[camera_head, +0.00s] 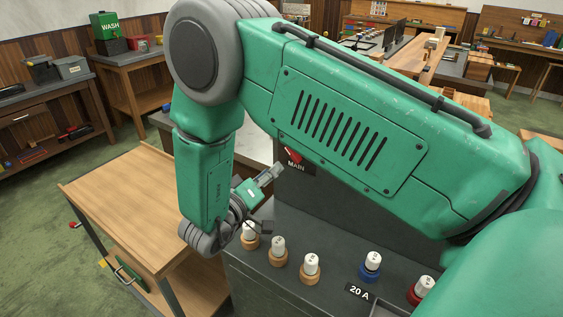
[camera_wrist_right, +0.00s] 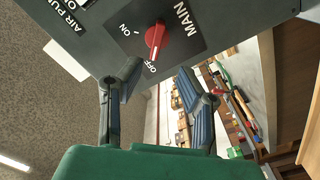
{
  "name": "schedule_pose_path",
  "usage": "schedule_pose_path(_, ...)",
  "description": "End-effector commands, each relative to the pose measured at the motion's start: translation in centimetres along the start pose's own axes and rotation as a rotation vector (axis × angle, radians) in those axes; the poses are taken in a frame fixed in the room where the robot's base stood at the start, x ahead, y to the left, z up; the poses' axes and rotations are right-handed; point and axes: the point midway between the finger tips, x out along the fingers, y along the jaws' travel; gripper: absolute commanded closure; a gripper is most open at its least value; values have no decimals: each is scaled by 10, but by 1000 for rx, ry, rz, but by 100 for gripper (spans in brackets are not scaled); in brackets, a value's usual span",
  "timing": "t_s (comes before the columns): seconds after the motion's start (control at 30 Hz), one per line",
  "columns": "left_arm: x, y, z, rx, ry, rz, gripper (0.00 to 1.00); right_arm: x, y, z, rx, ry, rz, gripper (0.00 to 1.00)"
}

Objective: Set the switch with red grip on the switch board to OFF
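The red-gripped MAIN switch (camera_wrist_right: 157,38) is on a dark panel at the top of the right wrist view, with ON and OFF labels beside it. The lower end of its grip, with a pale mark, points toward OFF. In the head view the red grip (camera_head: 293,155) shows above the MAIN label, partly bordered by my right arm. My right gripper (camera_head: 268,176) is just left of and below it. In the wrist view my right gripper (camera_wrist_right: 165,82) has its fingers spread, with nothing between them, below and apart from the switch. My left gripper is not in view.
The dark switch board (camera_head: 285,225) carries several white-topped fuses in coloured bases and a 20 A label (camera_head: 359,292). A wooden table (camera_head: 135,190) stands left of it. My green right arm covers much of the head view. Green floor is free at left.

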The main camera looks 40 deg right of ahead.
Motion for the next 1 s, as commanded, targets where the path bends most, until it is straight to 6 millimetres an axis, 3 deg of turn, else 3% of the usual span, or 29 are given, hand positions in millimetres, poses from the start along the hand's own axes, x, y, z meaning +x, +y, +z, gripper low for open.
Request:
schedule_pose_path(0.1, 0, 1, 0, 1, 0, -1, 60, -19, -1, 0, 0, 0, -1, 68)
schedule_pose_path(0.3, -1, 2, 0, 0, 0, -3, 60, -31, -1, 1, 0, -3, 0, 68)
schedule_pose_path(1.0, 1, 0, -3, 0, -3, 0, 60, -34, -1, 0, 0, -1, 1, 68)
